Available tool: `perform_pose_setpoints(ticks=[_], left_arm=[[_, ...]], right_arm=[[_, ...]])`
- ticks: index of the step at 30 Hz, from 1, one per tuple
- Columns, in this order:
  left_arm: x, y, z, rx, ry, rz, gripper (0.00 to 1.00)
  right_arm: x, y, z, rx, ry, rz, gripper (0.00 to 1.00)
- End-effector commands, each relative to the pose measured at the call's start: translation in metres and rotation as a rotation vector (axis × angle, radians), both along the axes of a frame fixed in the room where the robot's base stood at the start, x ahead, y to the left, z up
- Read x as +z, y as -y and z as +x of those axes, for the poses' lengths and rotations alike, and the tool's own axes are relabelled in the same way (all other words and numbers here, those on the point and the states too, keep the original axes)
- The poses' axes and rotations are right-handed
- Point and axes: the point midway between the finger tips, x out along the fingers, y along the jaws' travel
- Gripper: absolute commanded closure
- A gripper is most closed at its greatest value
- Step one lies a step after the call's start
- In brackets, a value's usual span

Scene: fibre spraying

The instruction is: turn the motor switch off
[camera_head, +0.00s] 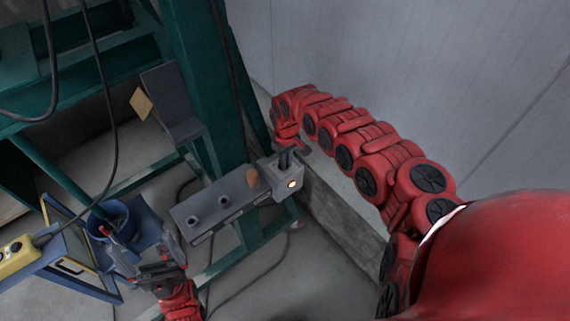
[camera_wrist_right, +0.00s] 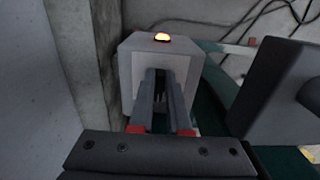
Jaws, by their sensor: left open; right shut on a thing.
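The motor switch is on a small grey box (camera_head: 287,184) at the right end of a grey panel, with a lit yellow-orange lamp (camera_head: 292,184) on it. In the right wrist view the same box (camera_wrist_right: 134,62) is straight ahead, its lamp (camera_wrist_right: 161,37) glowing on top. My right gripper (camera_head: 287,158) is at the box, its narrow fingers (camera_wrist_right: 164,98) close together against the box face and shut on the switch. The switch itself is hidden by the fingers, so its position cannot be seen. My left gripper (camera_head: 152,268) is open and apart from the switch, at lower left.
A green frame (camera_head: 200,65) stands behind. A blue bucket (camera_head: 112,222) and a yellow control box (camera_head: 16,256) are at left, near my left gripper. Cables hang and lie around. A grey wall is at right.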

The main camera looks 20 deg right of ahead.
Motion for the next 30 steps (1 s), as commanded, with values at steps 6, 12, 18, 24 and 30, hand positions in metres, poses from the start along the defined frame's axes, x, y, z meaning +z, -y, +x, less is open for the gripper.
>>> perform_pose_setpoints(ticks=[6, 12, 18, 24, 30], left_arm=[[-0.010, 0.000, 0.000, 0.000, 0.000, 0.000, 0.00], [-0.017, 0.000, 0.000, 0.000, 0.000, 0.000, 0.00], [-0.022, 0.000, 0.000, 0.000, 0.000, 0.000, 0.00], [-0.025, 0.000, 0.000, 0.000, 0.000, 0.000, 0.00], [-0.027, 0.000, 0.000, 0.000, 0.000, 0.000, 0.00]], right_arm=[[-0.002, 0.004, 0.002, 0.201, 0.001, -0.002, 1.00], [-0.002, 0.005, 0.003, 0.370, -0.001, -0.001, 1.00], [-0.002, 0.007, 0.004, 0.501, -0.001, 0.000, 1.00], [-0.001, 0.008, 0.005, 0.584, -0.002, 0.000, 1.00], [-0.001, 0.008, 0.005, 0.622, -0.002, 0.000, 1.00]])
